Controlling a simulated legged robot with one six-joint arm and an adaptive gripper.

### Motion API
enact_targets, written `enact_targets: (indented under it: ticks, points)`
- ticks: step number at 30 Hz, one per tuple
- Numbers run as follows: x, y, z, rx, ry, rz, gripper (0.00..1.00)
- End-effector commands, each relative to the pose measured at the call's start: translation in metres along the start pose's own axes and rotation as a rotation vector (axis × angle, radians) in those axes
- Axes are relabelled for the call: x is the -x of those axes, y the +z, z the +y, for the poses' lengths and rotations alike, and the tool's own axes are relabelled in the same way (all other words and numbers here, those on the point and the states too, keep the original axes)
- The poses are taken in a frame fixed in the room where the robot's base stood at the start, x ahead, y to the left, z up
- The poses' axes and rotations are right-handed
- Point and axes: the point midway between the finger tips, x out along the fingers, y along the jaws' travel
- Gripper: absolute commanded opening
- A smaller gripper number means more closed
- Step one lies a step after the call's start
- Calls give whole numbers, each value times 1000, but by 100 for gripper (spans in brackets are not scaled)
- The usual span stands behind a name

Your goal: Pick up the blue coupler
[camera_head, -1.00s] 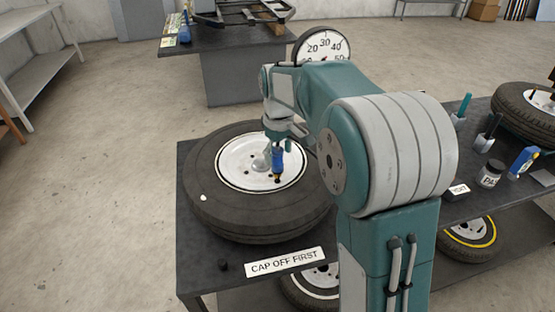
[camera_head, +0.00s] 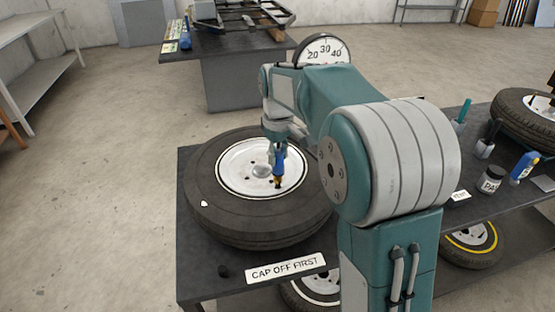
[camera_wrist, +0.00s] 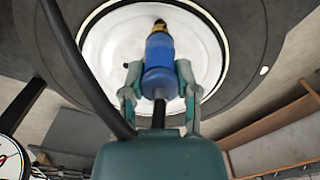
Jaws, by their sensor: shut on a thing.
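The blue coupler (camera_wrist: 159,62) is between the fingers of my gripper (camera_wrist: 158,90) in the wrist view. The fingers are shut on its blue body, and its brass-coloured tip points away from the wrist. In the head view the coupler (camera_head: 279,165) hangs tip down over the white wheel hub, and my gripper (camera_head: 279,142) is just above it. Whether the tip touches the hub cannot be told. A tyre (camera_head: 225,217) with the white hub lies flat on the dark table (camera_head: 190,272).
A "CAP OFF FIRST" sign (camera_head: 286,268) and a small black cap (camera_head: 223,271) are at the table's front. A round gauge (camera_head: 323,49) stands behind my arm. A dark hose (camera_wrist: 85,70) crosses the wrist view. A jar (camera_head: 490,182) and a blue tool (camera_head: 524,165) are at right.

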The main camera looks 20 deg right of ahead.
Motion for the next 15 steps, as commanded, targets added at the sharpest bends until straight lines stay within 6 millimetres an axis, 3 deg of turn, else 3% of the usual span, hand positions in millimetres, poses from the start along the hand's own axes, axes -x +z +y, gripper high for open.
enact_targets:
  ticks: [3,15]
  points:
    - [20,2,0,-1,3,5,0]
    - [77,51,0,-1,4,6,0]
